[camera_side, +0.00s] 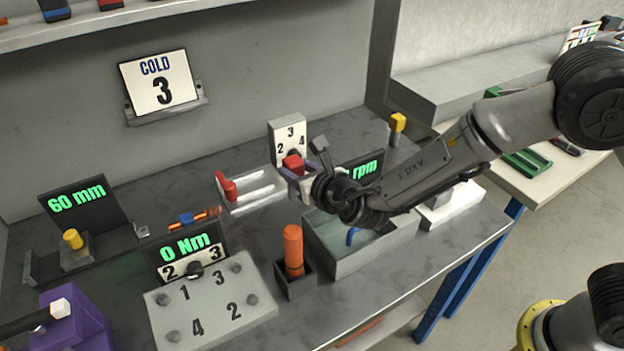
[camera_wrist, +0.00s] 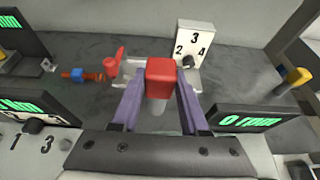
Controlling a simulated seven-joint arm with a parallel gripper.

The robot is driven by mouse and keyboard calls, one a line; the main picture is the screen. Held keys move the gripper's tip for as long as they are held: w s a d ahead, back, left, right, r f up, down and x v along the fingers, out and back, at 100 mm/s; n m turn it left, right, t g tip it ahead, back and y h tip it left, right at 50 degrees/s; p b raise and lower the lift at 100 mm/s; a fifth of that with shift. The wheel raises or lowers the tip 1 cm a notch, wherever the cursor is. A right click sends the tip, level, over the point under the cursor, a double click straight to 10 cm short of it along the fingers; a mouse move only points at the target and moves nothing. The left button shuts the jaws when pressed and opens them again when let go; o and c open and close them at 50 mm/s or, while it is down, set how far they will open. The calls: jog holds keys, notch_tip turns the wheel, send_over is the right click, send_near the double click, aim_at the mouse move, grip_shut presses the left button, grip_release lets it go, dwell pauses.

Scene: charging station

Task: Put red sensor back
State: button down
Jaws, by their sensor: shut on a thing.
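The red sensor, a red block (camera_wrist: 160,76) on a pale grey cylinder, stands between the purple fingers of my gripper (camera_wrist: 160,88) in the wrist view. In the side view the red sensor (camera_side: 292,163) shows at the tips of my gripper (camera_side: 295,174), in front of a small white dial panel (camera_side: 289,131) marked 2, 3, 4. My gripper is shut on it. A white rack (camera_side: 262,190) lies just left of and below it, with a red handle (camera_side: 228,186) at its left end. I cannot tell whether the sensor touches the rack.
An rpm display (camera_side: 362,168) stands behind my arm. A grey bin (camera_side: 360,236) and an orange cylinder (camera_side: 293,248) in a dark holder are in front. A "0 Nm" display (camera_side: 190,250) and numbered plate (camera_side: 212,305) are at front left. A yellow-topped post (camera_side: 397,124) stands behind right.

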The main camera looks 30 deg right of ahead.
jog(key=w+d+r+m+g+h, duration=0.1)
jog(key=w+d+r+m+h, duration=0.2)
jog(key=d, duration=0.5)
jog(key=w+d+r+m+g+h, duration=0.15)
jog(key=d+m+h, duration=0.25)
jog(key=d, duration=0.4)
jog(key=s+d+m+g+h, duration=0.4)
jog(key=d+m+g+h, duration=0.15)
jog(key=d, duration=0.65)
jog(key=shift+m, duration=0.45)
jog(key=shift+w+d+f, duration=0.2)
jog(key=shift+w+f, duration=2)
jog(key=shift+f, duration=0.1)
jog(key=shift+w+d+f, duration=0.2)
jog(key=shift+w+f, duration=2.05)
jog(key=shift+f, duration=0.05)
jog(key=shift+w+d+f, duration=0.2)
jog(key=shift+w+f, duration=2)
jog(key=shift+f, duration=0.1)
jog(key=shift+f, duration=0.15)
jog(key=shift+c, duration=2.1)
grip_release()
